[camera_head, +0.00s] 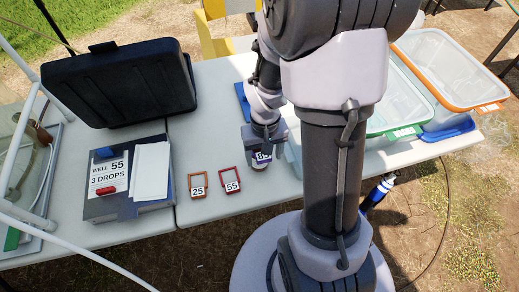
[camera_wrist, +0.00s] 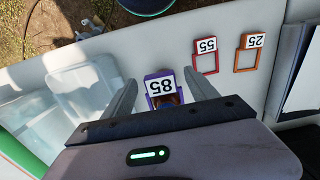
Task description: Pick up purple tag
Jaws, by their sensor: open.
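The purple tag (camera_wrist: 162,86) has a white label reading 85 and lies between the fingers of my gripper (camera_wrist: 162,96) in the wrist view. The open fingers stand on either side of it, with a gap to each. In the head view only the label end of the purple tag (camera_head: 262,157) shows below my gripper (camera_head: 264,146); the rest is hidden by my arm.
A red tag (camera_head: 229,180) marked 55 and an orange tag (camera_head: 198,185) marked 25 lie to the left on the white table (camera_head: 215,110). Clear bins with green (camera_head: 412,125) and orange (camera_head: 450,65) rims stand right.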

